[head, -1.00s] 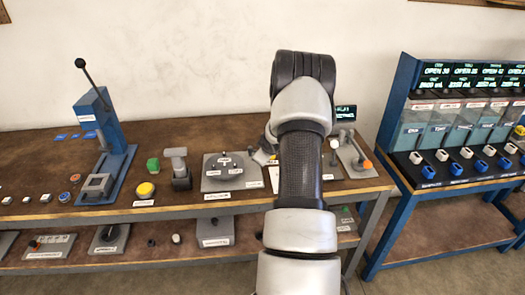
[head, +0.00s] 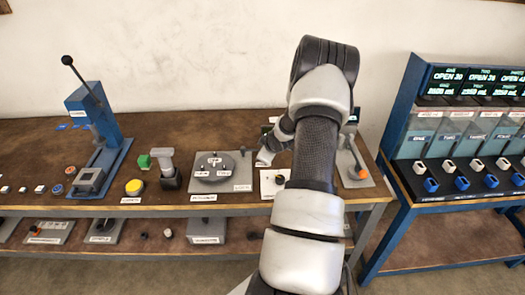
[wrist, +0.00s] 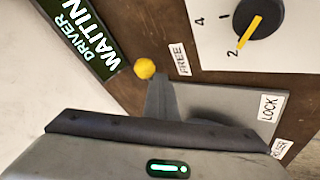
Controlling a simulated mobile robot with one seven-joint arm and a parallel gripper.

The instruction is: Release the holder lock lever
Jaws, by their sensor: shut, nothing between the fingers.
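A FREE label (wrist: 180,58) is by the lever and a LOCK label (wrist: 268,107) lies on the plate. The knob is nearer the FREE side of the picture than LOCK. My gripper (head: 263,160) is shut and empty, just right of the plate (head: 240,160) in the head view. Its dark front edge hides part of the plate in the wrist view. I cannot tell whether it touches the lever.
A white panel with a black dial (wrist: 260,17) adjoins the plate. A driver display (wrist: 75,32) reads WAITING. A dispenser rack (head: 440,140) stands right.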

